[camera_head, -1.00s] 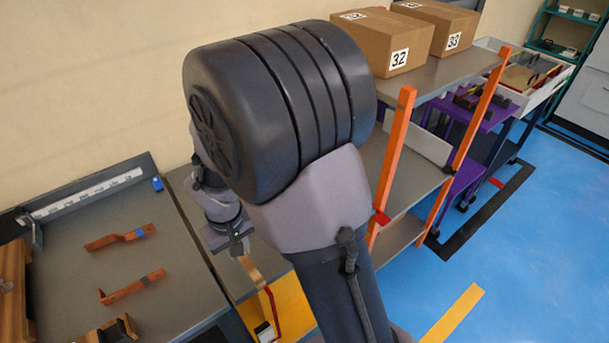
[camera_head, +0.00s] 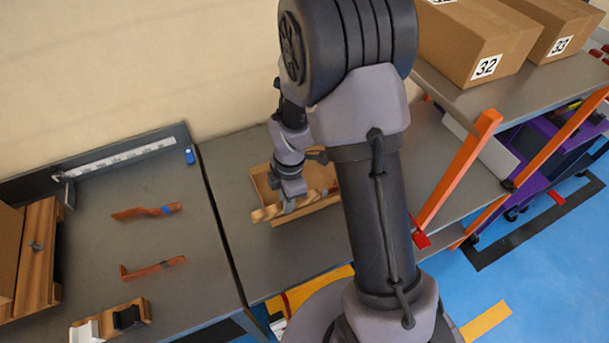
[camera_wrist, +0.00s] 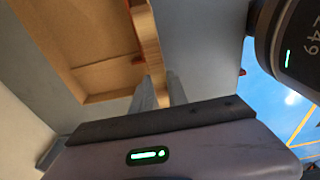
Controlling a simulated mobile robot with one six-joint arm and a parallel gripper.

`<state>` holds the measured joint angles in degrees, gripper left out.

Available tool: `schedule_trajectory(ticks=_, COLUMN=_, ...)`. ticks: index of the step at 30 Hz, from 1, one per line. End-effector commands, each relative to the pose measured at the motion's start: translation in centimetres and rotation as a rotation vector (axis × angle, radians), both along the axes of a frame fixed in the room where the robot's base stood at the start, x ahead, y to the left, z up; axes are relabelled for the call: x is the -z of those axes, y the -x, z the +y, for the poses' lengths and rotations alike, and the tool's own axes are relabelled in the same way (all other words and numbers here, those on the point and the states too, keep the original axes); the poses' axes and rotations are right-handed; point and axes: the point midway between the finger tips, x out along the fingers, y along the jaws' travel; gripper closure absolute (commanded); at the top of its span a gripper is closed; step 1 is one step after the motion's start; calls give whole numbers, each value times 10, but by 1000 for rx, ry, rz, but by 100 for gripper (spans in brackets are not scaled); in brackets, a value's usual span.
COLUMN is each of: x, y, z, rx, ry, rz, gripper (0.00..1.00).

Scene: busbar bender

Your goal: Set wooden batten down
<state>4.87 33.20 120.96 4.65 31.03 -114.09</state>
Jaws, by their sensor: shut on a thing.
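The wooden batten (camera_head: 266,213) is a pale, narrow strip with darker bands in the head view. My gripper (camera_head: 288,205) is shut on it. The batten lies along the near side of a shallow wooden tray (camera_head: 257,181). In the wrist view the batten (camera_wrist: 149,42) runs away from between my two fingers (camera_wrist: 160,92), beside the tray's right edge (camera_wrist: 112,62). I cannot tell whether it touches the tray or the bench. My wrist and arm hide part of the tray and batten in the head view.
The left bench (camera_head: 95,232) holds two bent copper bars (camera_head: 147,211) (camera_head: 153,267), a ruler stop (camera_head: 120,158), a small blue block (camera_head: 189,156) and a wooden block (camera_head: 132,312). Orange posts (camera_head: 458,170) and a shelf with boxes (camera_head: 487,48) stand right. Bare grey bench surrounds the tray.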

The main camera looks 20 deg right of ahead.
Motion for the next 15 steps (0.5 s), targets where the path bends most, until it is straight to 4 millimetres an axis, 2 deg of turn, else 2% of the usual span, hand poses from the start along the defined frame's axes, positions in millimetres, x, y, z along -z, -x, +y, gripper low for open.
schedule_trajectory(ticks=3, x=7, y=-29, z=-29, rx=7, ry=0, rz=-2, gripper=100)
schedule_trajectory(ticks=9, x=12, y=-69, z=-71, rx=5, ry=1, rz=-2, gripper=100)
schedule_trajectory(ticks=15, x=13, y=-88, z=-91, rx=4, ry=0, rz=-1, gripper=100)
